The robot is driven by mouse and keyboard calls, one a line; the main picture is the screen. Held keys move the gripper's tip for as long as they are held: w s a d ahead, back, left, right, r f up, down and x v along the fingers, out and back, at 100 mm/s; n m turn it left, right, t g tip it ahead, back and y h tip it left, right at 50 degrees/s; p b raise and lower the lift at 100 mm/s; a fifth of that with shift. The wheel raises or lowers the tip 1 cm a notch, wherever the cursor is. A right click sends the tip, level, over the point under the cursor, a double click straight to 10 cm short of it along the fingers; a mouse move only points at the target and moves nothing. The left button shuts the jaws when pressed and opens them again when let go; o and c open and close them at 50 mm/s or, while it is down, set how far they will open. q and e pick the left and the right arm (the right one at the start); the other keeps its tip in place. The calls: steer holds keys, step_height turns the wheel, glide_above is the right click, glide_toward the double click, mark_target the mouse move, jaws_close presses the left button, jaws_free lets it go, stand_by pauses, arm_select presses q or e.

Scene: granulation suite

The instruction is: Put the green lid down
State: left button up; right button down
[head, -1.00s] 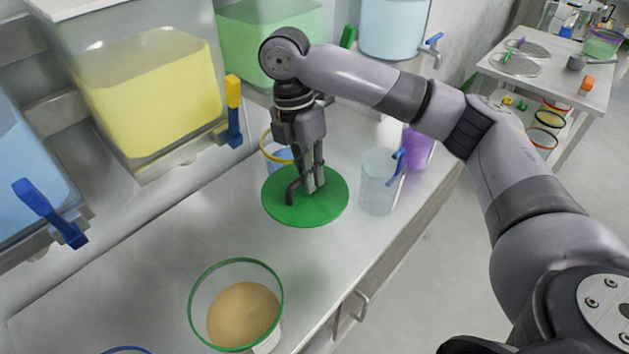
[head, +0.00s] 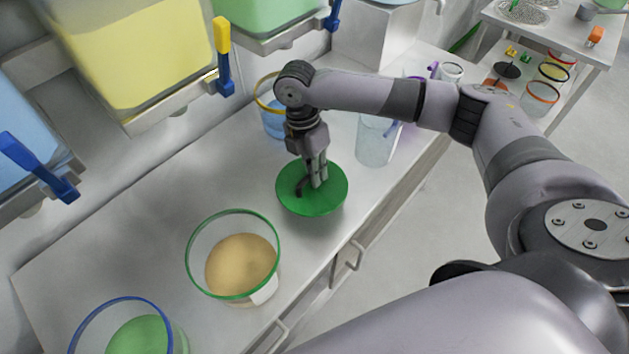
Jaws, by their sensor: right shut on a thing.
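The green lid (head: 325,203) is a flat round disc with a dark handle. It is over the steel counter, to the right of and a little behind the green-rimmed bowl (head: 200,262) of tan powder. My right gripper (head: 311,184) points down and is shut on the lid at its handle. I cannot tell whether the lid touches the counter or hangs just above it. My left gripper is not in view.
A clear pitcher (head: 374,142) and a yellow-rimmed container (head: 272,122) stand behind the lid. A blue-rimmed bowl (head: 160,335) is at the front left. Bins with taps overhang the counter's back. The counter (head: 160,215) left of the powder bowl is bare.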

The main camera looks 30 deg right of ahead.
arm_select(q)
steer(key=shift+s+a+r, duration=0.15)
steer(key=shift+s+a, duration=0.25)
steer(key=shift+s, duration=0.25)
arm_select(e)
steer(key=shift+f, duration=2.4)
steer(key=c, duration=1.7)
jaws_free()
steer(key=shift+f, duration=0.1)
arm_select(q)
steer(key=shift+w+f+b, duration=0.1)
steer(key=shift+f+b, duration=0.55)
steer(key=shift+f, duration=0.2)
arm_select(e)
steer(key=r, duration=0.4)
steer(key=w+r, duration=0.1)
steer(key=r, duration=0.3)
steer(key=w+r, duration=0.1)
steer(key=r, duration=0.3)
steer(key=shift+w+a, duration=0.1)
steer(key=shift+a, duration=0.3)
